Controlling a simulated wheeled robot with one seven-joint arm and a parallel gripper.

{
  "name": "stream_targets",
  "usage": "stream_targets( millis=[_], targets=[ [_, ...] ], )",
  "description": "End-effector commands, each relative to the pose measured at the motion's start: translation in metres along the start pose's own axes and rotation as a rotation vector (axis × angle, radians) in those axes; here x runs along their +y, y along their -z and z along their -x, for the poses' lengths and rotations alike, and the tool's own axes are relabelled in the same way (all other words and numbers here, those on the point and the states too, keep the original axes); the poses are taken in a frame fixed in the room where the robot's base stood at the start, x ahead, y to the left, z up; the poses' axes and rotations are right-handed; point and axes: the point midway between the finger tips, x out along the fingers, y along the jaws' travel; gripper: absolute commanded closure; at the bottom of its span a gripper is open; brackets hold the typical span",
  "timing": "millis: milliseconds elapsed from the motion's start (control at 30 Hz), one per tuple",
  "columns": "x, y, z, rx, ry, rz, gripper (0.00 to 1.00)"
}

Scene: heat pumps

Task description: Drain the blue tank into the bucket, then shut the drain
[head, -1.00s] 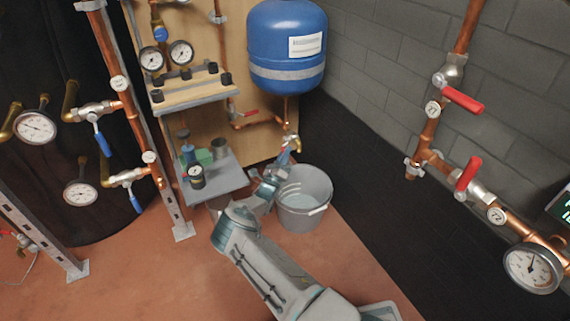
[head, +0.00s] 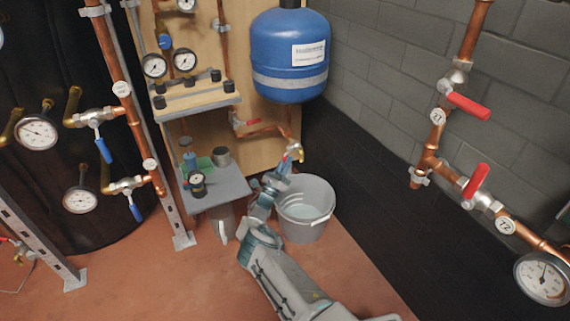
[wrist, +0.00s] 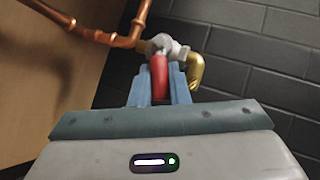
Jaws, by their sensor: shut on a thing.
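The blue tank (head: 290,58) hangs on the wooden panel, with a copper pipe running down from it to a brass drain valve (wrist: 196,70). The grey bucket (head: 306,222) stands on the floor below the drain, with pale liquid in it. My gripper (head: 289,160) is at the drain, above the bucket's left rim. In the wrist view, the blue fingers of my gripper (wrist: 159,92) are shut on the red drain handle (wrist: 158,70), which lies between them. The brass spout bends down to the right of the fingers. I cannot tell whether liquid is flowing from it.
A small grey shelf (head: 226,193) with a dial and cans is left of my arm. Wall pipes with red levers (head: 468,106) are at the right. Open floor (head: 185,285) lies at the front left.

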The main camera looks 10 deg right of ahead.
Motion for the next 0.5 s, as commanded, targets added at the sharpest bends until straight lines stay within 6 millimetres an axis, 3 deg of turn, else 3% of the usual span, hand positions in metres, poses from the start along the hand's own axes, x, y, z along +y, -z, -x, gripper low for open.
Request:
stream_targets(
  millis=[300,333,400,500],
  targets=[
    [-0.0007,0.0013,0.0004,0.0,0.002,0.001,1.0],
    [-0.0007,0.0012,0.0004,0.0,0.002,0.001,0.79],
    [-0.0006,0.0011,0.0003,0.0,0.002,0.001,0.63],
    [-0.0004,0.0007,0.0003,0.0,0.001,0.0,0.63]
  ],
)
